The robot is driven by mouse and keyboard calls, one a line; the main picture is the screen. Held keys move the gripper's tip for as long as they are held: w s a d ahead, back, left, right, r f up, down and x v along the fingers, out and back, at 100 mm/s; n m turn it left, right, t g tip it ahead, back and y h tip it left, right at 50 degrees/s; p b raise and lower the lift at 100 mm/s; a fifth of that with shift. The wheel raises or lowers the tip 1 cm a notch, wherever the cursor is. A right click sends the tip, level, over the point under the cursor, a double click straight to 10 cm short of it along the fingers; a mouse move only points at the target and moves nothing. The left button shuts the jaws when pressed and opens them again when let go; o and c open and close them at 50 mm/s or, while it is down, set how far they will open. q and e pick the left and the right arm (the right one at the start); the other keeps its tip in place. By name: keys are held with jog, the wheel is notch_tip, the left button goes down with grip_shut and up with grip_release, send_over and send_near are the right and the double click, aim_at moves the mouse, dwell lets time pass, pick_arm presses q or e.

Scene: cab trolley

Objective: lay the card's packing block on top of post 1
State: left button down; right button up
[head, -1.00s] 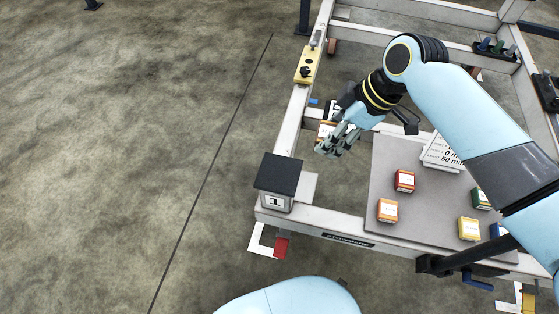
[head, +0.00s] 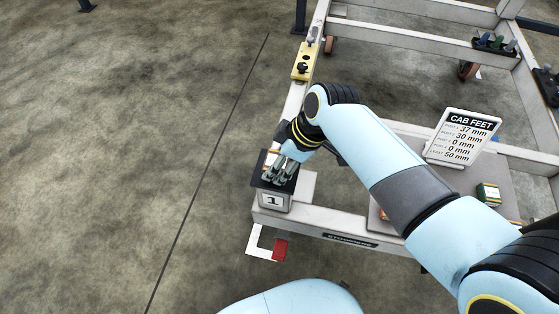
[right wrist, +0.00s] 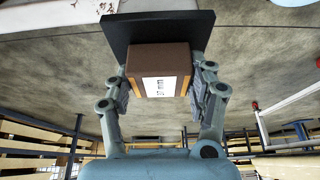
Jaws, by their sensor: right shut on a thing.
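Post 1 (head: 271,201) stands at the trolley's near left corner, with a white label "1" and a black top plate (head: 262,181). My right gripper (head: 279,179) is over that plate, its fingers pointing down. In the right wrist view it (right wrist: 160,85) is shut on a brown packing block (right wrist: 158,58) with a white label, seemingly "37 mm". The black plate (right wrist: 125,35) is right behind the block; I cannot tell whether they touch. The card (head: 462,137), headed "CAB FEET", shows 37 mm on its first line. My left gripper is not in view.
A grey board (head: 500,180) on the trolley bears a green-and-yellow block (head: 488,194) and others partly hidden by my right arm. A yellow fitting (head: 304,62) sits on the left rail (head: 294,100). The floor left of the trolley is clear.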

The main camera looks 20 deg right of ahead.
jog(key=o, duration=1.2)
jog(key=shift+r, duration=0.2)
jog(key=p+v, duration=0.4)
jog(key=v, duration=0.8)
jog(key=s+d+f+m+h, duration=0.1)
jog(key=s+d+f+m, duration=0.1)
jog(key=s+f, duration=0.35)
jog(key=s+d+f+m+h, duration=0.1)
jog(key=s+d+f+m, duration=0.15)
jog(key=f, duration=0.65)
jog(key=s+d+f+m, duration=0.2)
jog(key=s+f, duration=0.3)
jog(key=s, duration=0.4)
jog(key=s+d+f+m+g+h, duration=0.1)
jog(key=s+d+f, duration=0.3)
jog(key=s, duration=0.6)
jog(key=s+d+f+m+h, duration=0.1)
jog(key=s+d+f+m, duration=0.2)
jog(key=s+f, duration=0.3)
jog(key=shift+s+d+f+g, duration=0.1)
jog(key=shift+s+d+g, duration=0.1)
jog(key=shift+s, duration=0.8)
jog(key=shift+s+d+f+g, duration=0.1)
jog(key=shift+s+d, duration=0.1)
jog(key=shift+s, duration=0.75)
